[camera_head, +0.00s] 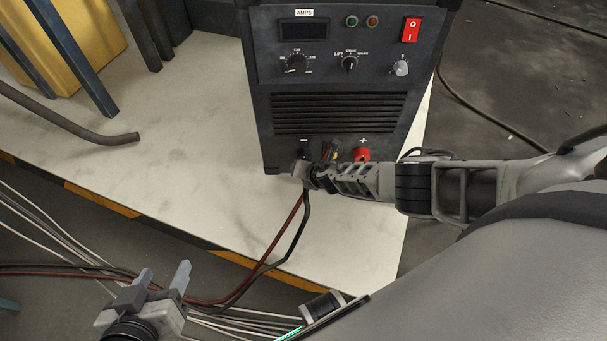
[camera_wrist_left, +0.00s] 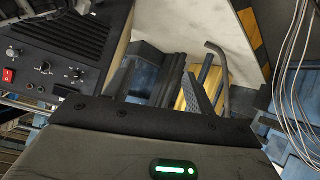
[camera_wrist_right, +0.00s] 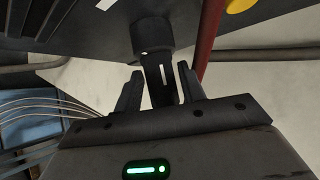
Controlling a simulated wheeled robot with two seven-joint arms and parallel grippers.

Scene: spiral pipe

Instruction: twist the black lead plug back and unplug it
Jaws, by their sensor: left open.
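The black lead plug (camera_wrist_right: 160,70) shows in the right wrist view, a dark shaft with a white mark that meets a round black collar (camera_wrist_right: 152,34) on the machine. My right gripper (camera_wrist_right: 158,88) has one finger on each side of the shaft, with narrow gaps showing. In the head view my right gripper (camera_head: 302,172) is at the lower left of the welding machine's front (camera_head: 338,75) and hides most of the plug. My left gripper (camera_head: 164,277) is open and empty, low at the left, away from the machine.
The machine stands on a white table (camera_head: 180,115) with a striped edge. A red socket part (camera_head: 362,154) sits right of the plug. Red and black cables (camera_head: 292,235) hang over the table edge. A grey bent pipe (camera_head: 100,138) lies at left. The table's left part is mostly clear.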

